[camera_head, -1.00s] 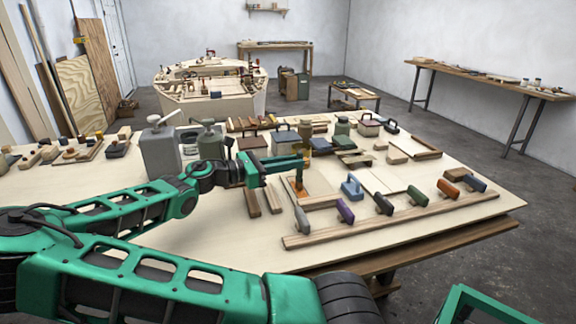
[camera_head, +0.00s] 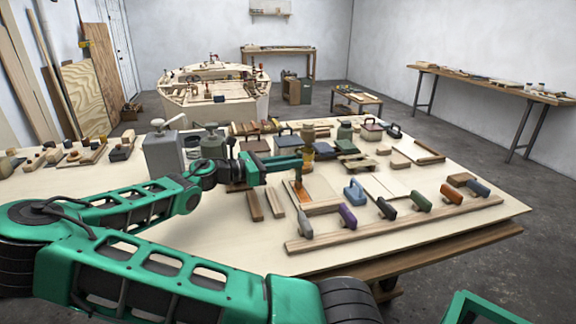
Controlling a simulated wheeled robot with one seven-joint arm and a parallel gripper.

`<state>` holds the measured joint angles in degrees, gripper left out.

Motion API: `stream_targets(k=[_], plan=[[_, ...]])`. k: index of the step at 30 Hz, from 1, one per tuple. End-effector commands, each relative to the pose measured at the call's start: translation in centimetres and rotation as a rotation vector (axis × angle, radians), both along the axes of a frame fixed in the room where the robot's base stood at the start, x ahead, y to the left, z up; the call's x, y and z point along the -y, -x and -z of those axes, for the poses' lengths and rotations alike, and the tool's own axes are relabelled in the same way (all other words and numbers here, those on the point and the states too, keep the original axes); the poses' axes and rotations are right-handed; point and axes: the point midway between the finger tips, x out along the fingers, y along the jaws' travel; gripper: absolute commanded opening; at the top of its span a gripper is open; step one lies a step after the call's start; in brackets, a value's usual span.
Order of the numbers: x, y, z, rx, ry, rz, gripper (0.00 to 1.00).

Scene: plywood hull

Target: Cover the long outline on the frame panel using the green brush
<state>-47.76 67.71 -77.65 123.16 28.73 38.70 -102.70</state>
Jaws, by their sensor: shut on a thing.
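My gripper (camera_head: 301,163) reaches over the middle of the table, shut on a slim tool whose lower end (camera_head: 299,183) looks orange-brown. Its handle is mostly hidden by the jaws, so I cannot tell its colour. The tool points down at the left part of a small framed panel (camera_head: 322,209) with an orange patch (camera_head: 319,187). I cannot tell whether its tip touches the panel. No long outline can be made out at this size. A green-handled tool (camera_head: 421,202) stands on the long wooden rail among other handles.
The wooden rail (camera_head: 400,226) along the near table edge carries several coloured handles. A light-blue block tool (camera_head: 354,190) stands right of the panel, beside a pale sheet (camera_head: 388,186). Two wood strips (camera_head: 255,206) lie to its left. Grey cans (camera_head: 164,155) and boxes crowd behind.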

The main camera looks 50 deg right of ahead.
Motion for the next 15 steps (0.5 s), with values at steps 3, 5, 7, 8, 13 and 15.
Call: stream_targets(k=[3,5,7,8,13,15], plan=[[0.3,-0.5,0.1,0.000,-0.001,-0.001,0.00],[0.4,-0.6,0.1,0.000,-0.001,-0.001,0.00],[0.4,-0.7,0.1,0.000,-0.001,-0.001,0.00],[0.4,-0.7,0.1,0.000,-0.001,-0.001,0.00],[0.6,-1.0,0.0,0.000,-0.001,-0.001,0.00],[0.8,-1.3,0.0,0.000,-0.001,-0.001,0.00]])
